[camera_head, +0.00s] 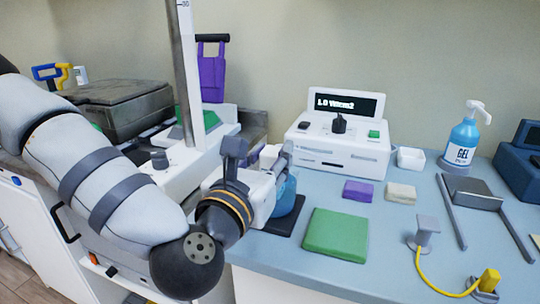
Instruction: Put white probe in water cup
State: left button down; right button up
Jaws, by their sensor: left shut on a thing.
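My left arm comes in from the left, and its gripper (281,168) is at the near side of the white machine. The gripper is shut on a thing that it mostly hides. A small white piece (269,154) shows by the fingers and looks like the white probe. The water cup (287,197) is blue and see-through and stands upright on a dark pad (288,222). The gripper is over and in front of the cup, hiding its left side. I cannot tell whether the probe is inside the cup or above it. My right gripper is not in view.
A white machine (335,150) with a display stands behind the cup. A green pad (336,234), a purple block (358,191) and a cream block (401,193) lie on the blue counter. A gel bottle (461,142) and a grey probe with yellow cable (428,226) are right.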

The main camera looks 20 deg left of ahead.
pick_arm(q)
jog(key=c, duration=1.1)
grip_release()
